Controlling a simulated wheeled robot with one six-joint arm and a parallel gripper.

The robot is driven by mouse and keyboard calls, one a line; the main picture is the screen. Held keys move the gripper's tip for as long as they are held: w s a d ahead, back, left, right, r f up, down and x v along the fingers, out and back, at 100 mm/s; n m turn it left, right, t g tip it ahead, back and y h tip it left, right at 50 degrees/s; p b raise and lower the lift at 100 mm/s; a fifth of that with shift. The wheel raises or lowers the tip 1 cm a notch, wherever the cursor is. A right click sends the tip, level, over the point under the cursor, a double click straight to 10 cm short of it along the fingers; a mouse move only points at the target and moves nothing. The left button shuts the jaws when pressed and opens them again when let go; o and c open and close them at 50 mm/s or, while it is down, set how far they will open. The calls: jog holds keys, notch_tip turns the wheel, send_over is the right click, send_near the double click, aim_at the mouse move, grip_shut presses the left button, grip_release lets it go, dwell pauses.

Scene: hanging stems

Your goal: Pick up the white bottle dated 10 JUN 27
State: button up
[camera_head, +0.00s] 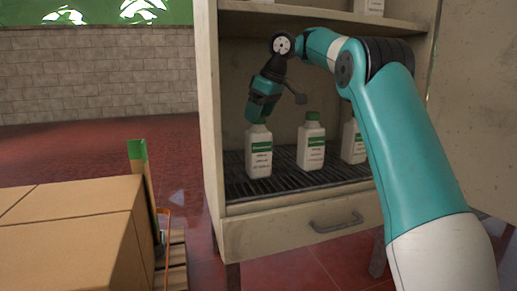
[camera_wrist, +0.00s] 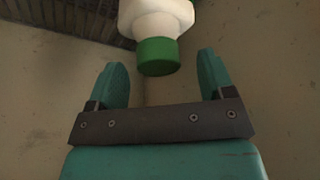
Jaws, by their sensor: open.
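Three white bottles stand upright on the dark ribbed shelf (camera_head: 290,186) of a cabinet in the head view: a left bottle (camera_head: 259,160), a middle bottle with a green cap (camera_head: 311,146) and a right bottle (camera_head: 354,146) partly behind my arm. Their labels carry a green band and print too small to read, so I cannot tell which is dated 10 JUN 27. My gripper (camera_head: 259,121) is over the left bottle's top and hides its cap. In the wrist view, my gripper (camera_wrist: 163,82) is open, with a green cap (camera_wrist: 158,57) between and slightly beyond its fingertips, touching neither.
The cabinet's left side wall (camera_head: 208,130) stands close to the left bottle. A drawer with a handle (camera_head: 337,222) is below the shelf, and an upper shelf (camera_head: 320,17) is above. Cardboard boxes (camera_head: 75,235) stand at the lower left.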

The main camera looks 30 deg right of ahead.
jog(key=shift+f, duration=0.55)
jog(key=shift+r, duration=0.1)
grip_shut()
jog(key=shift+r, duration=0.15)
